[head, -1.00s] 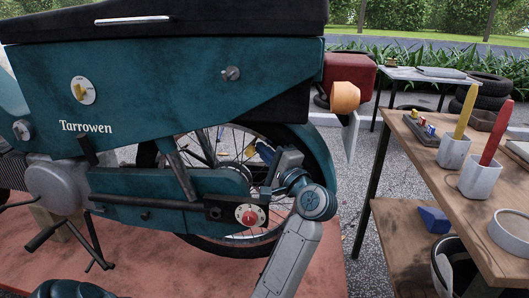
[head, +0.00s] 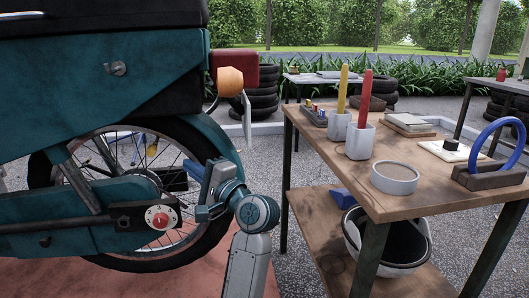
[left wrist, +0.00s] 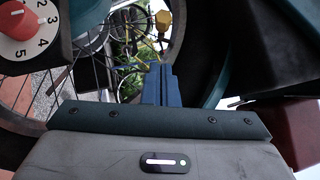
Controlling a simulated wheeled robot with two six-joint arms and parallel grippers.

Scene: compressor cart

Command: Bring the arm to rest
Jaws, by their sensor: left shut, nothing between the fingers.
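My left gripper (head: 190,170) is beside the rear wheel of a teal moped (head: 150,95), with my grey forearm rising from the bottom of the head view. In the left wrist view its blue fingers (left wrist: 160,86) are together with nothing between them. Wheel spokes and parts of the moped show behind them. A white numbered dial with a red knob (head: 160,217) is on the moped's lower side, left of the gripper and apart from it. The dial also shows at the top left of the left wrist view (left wrist: 18,22). My right gripper is not in view.
A wooden workbench (head: 440,195) at right holds a yellow and a red handle in grey cups (head: 358,141), a round grey container (head: 395,178) and a blue ring (head: 497,145). A bucket (head: 387,240) is on its lower shelf. Gravel floor lies between moped and bench.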

